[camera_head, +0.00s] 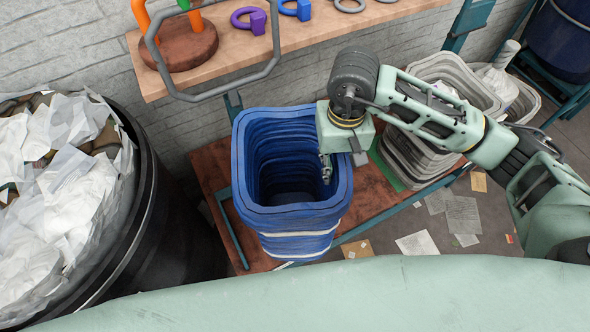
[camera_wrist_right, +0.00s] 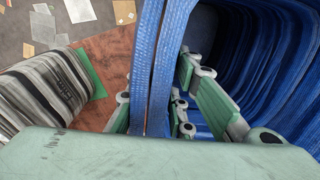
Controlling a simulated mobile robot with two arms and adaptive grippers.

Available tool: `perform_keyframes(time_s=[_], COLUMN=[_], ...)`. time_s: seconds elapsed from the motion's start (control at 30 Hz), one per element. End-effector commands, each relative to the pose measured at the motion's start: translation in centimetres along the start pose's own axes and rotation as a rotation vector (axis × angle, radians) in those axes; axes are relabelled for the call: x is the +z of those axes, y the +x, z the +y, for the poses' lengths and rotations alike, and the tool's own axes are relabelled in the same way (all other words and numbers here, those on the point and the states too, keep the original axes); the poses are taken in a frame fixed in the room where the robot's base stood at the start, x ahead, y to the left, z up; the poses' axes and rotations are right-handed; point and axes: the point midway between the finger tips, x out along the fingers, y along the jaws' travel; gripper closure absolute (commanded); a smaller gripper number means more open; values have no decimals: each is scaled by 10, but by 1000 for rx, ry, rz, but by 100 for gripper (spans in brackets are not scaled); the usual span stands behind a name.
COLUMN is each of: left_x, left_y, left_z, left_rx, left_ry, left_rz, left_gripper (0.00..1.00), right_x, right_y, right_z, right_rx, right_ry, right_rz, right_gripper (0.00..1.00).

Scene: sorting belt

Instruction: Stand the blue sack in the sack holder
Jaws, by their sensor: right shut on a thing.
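The blue sack (camera_head: 290,215) stands upright and open at the top in the middle of the head view, with ribbed walls and pale bands low on its front. Its wall fills the middle of the right wrist view (camera_wrist_right: 155,60). My right gripper (camera_head: 326,168) is at its right rim, one finger inside and one outside (camera_wrist_right: 152,105), shut on the wall. A grey tubular hoop (camera_head: 217,94) hangs above and left of the sack. It may be part of the sack holder; I cannot tell for sure. My left gripper is not in view.
The sack is over a brown board (camera_head: 212,163) with a teal frame. A black bin (camera_head: 165,225) full of white waste stands left. Pale grey sacks (camera_head: 415,165) stand right. A wooden shelf (camera_head: 228,40) with coloured rings is behind. Paper scraps (camera_head: 417,244) litter the floor.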

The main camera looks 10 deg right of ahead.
Motion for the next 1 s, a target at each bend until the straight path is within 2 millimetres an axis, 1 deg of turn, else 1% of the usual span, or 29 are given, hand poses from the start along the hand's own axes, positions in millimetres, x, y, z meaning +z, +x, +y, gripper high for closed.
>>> perform_keyframes(time_s=[0.03, 0.1, 0.2, 0.3, 0.4, 0.57, 0.7, 0.8, 1.0], left_x=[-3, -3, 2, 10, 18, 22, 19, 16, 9], left_y=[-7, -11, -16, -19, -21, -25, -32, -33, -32], left_z=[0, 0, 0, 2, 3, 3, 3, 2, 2], left_rx=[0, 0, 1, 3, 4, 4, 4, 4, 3], left_ry=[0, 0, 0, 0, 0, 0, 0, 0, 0], left_rz=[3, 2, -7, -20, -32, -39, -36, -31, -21], left_gripper=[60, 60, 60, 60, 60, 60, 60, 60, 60], right_x=[-6, -17, -31, -41, -47, -50, -49, -50, -51], right_y=[4, 14, 27, 37, 44, 54, 75, 84, 87], right_z=[-12, -24, -41, -53, -59, -62, -62, -62, -62], right_rx=[-3, -3, -3, -3, -1, -1, 0, -1, -1], right_ry=[-2, 1, 1, 1, 2, 3, 4, 3, 1], right_rz=[-4, -4, -3, -2, -1, -2, -4, 0, 2], right_gripper=[100, 100, 100, 100, 100, 100, 100, 100, 100])
